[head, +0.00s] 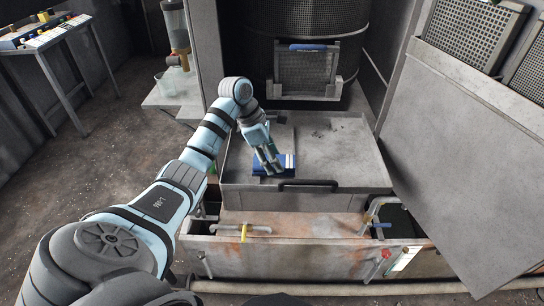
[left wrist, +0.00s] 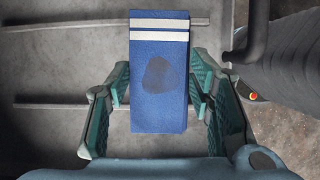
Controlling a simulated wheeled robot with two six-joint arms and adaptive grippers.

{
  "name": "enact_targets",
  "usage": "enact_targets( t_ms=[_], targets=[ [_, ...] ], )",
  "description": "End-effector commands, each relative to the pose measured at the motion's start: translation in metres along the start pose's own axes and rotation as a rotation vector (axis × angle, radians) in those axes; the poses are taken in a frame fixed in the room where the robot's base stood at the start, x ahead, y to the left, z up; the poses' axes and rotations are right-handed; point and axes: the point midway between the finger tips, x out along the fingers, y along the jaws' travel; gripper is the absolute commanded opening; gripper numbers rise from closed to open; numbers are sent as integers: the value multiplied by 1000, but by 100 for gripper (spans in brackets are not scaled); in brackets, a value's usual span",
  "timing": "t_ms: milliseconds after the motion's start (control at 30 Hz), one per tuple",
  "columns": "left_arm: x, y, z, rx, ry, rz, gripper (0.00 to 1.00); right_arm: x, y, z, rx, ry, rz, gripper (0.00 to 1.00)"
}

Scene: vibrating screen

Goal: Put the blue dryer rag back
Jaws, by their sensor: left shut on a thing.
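The blue dryer rag (head: 270,165) is a folded blue cloth with white stripes at one end, lying at the front left of the grey metal top of the machine. In the left wrist view the rag (left wrist: 160,80) shows a dark stain in its middle and its white stripes at the far end. My left gripper (head: 268,158) is at the rag, with its teal fingers (left wrist: 160,95) on both long sides of it, shut on it. Whether the rag touches the metal under it is hard to tell. My right gripper is not in view.
A dark handle (head: 308,184) runs along the front edge of the grey metal top (head: 345,160). A large grey panel (head: 465,150) leans at the right. A bracket with a blue bar (head: 308,47) stands behind. A side table (head: 50,40) holds several items at upper left.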

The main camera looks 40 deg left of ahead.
Motion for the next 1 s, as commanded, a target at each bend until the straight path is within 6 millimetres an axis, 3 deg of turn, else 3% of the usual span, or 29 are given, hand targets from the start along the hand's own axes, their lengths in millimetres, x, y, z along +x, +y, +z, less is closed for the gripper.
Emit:
enact_targets(
  t_ms=[33,167,433,567,833,1000],
  targets=[
    [2,0,-1,0,0,0,49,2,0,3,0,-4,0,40],
    [1,0,-1,-1,0,0,68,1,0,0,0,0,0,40],
    [0,0,-1,-2,0,1,68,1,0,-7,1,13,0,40],
    [-12,1,1,-2,0,4,68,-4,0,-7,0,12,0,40],
    [-84,1,1,-2,0,6,68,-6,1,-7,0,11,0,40],
    [-123,0,3,-3,0,1,68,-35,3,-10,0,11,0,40]
  ],
)
